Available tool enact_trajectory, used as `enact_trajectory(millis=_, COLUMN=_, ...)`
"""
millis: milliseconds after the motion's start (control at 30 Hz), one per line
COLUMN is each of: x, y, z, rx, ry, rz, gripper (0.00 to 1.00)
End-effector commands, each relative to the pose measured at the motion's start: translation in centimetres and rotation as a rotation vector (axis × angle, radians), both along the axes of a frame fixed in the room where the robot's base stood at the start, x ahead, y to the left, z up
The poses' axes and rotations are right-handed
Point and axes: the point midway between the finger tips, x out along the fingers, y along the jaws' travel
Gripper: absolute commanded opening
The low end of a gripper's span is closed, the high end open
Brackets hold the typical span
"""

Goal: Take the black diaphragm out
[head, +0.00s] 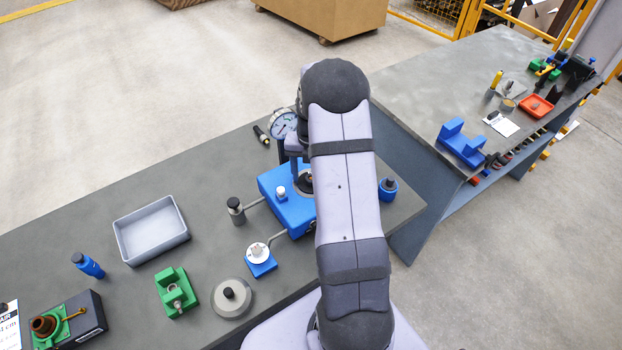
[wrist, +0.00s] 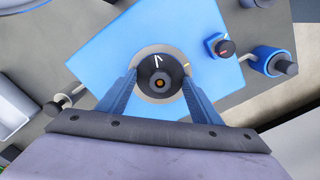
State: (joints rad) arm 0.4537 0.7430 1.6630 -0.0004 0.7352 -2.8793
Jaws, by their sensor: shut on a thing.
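The black diaphragm (wrist: 160,65) is a round black disc with a white mark and a small orange-brown centre. It sits within a pale ring (wrist: 157,97) on the blue block (wrist: 110,50). My gripper (wrist: 160,77) is shut on the disc, one blue finger at each side. Whether the disc is raised from the ring cannot be told. In the head view, my arm hides most of the gripper and part of the blue block (head: 278,208).
A dial gauge (head: 284,125) stands behind the block. A grey tray (head: 151,230), green fixture (head: 176,292), round grey weight (head: 232,297) and blue bottle (head: 90,266) are to the left. A blue cylinder (head: 388,189) is to the right.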

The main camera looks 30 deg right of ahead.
Motion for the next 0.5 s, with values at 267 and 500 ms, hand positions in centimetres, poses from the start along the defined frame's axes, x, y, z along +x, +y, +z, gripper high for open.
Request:
enact_trajectory(millis=267, x=0.07, y=-0.03, z=0.09, rx=-0.001, ry=-0.002, rz=0.058, gripper=0.36)
enact_trajectory(millis=500, x=0.07, y=-0.03, z=0.05, rx=-0.001, ry=-0.002, rz=0.080, gripper=0.64)
